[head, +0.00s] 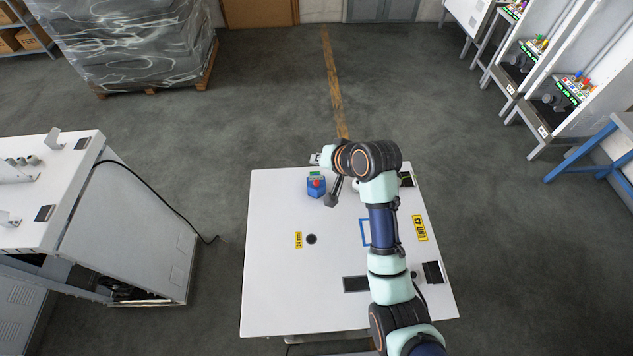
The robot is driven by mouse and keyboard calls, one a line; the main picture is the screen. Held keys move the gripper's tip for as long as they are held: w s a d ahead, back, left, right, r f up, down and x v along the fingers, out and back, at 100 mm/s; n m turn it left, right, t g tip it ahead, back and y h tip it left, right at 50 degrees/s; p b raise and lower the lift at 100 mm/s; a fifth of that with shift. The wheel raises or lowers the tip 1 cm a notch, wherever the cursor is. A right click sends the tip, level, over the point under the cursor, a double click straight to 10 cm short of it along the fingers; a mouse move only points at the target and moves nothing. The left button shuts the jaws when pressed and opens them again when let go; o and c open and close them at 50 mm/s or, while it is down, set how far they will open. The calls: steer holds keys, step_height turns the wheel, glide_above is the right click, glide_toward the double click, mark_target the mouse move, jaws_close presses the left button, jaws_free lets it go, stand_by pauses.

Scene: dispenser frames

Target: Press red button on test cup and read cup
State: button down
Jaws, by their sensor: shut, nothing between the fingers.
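A small blue device (315,189), which looks like the test cup, stands near the back left of the white table (280,285). It has a red button on its front or top and a green display on its upper part; the display is too small to read. My gripper (330,202) is shut and empty. It points downward just right of the blue device, and I cannot tell whether it touches it. My arm comes from the front right and covers part of the table's right side.
A blue square outline (364,232) lies partly behind my arm. A grey cabinet (135,235) stands left, apart from the table.

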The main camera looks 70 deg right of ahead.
steer(key=b, duration=0.5)
glide_above(318, 183)
step_height(318, 183, down, 5)
steer(key=shift+f, duration=0.85)
steer(key=shift+f, duration=0.15)
steer(key=shift+f, duration=0.3)
steer(key=shift+f, duration=0.65)
stand_by(0.8)
steer(key=shift+r, duration=0.15)
steer(key=shift+r+p, duration=0.95)
steer(key=shift+p, duration=0.1)
